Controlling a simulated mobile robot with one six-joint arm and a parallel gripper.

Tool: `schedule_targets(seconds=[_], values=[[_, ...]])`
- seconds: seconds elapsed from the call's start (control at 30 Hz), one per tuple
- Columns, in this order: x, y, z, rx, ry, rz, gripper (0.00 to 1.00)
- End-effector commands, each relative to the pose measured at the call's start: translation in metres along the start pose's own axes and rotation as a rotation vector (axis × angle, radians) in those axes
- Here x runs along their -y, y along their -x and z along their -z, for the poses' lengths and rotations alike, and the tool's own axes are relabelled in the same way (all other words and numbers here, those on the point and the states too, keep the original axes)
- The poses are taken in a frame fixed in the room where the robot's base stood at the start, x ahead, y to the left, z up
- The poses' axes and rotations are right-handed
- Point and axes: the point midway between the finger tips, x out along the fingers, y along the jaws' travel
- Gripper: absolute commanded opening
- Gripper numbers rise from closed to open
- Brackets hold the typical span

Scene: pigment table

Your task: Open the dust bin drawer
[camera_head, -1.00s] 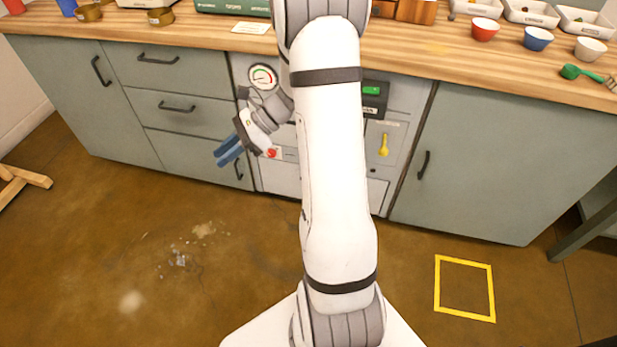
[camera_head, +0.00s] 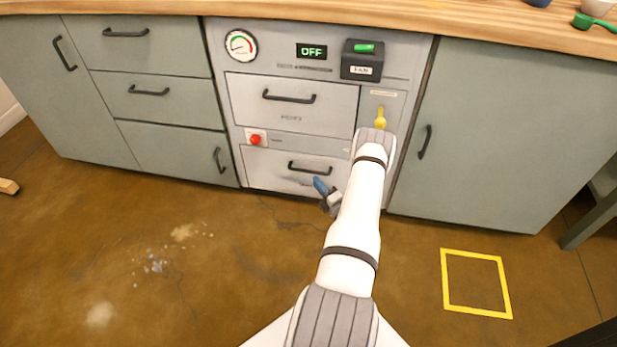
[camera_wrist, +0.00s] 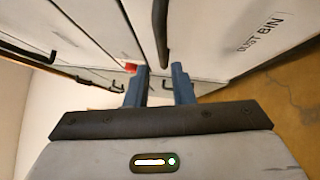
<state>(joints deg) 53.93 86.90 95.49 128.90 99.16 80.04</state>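The dust bin drawer (camera_head: 265,170) is the lower front of the grey middle cabinet and looks closed. Its dark bar handle (camera_head: 310,168) runs across it. In the wrist view the drawer front (camera_wrist: 215,30) bears the words DUST BIN, and the handle (camera_wrist: 161,30) stands out from it. My gripper (camera_head: 322,187) is low in front of this drawer. In the wrist view my gripper (camera_wrist: 159,86) has its two blue fingers apart with nothing held. The handle's end shows ahead of the gap between them; I cannot tell whether it reaches between the fingertips.
Above is another closed drawer (camera_head: 260,100) with a handle. A red button (camera_head: 255,139) sits between the drawers at left. A fan switch box (camera_head: 362,62), an OFF display (camera_head: 311,51) and a yellow lever (camera_head: 381,118) are on the cabinet. Floor in front is open.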

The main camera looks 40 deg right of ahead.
Motion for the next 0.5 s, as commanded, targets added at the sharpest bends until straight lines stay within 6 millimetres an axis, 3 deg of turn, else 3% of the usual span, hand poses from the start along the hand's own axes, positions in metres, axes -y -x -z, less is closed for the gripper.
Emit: schedule_targets(seconds=[0.13,0.5], values=[[0.006,-0.009,-0.002,0.015,-0.008,0.0,0.22],[0.006,-0.064,-0.003,0.013,-0.006,0.0,0.22]])
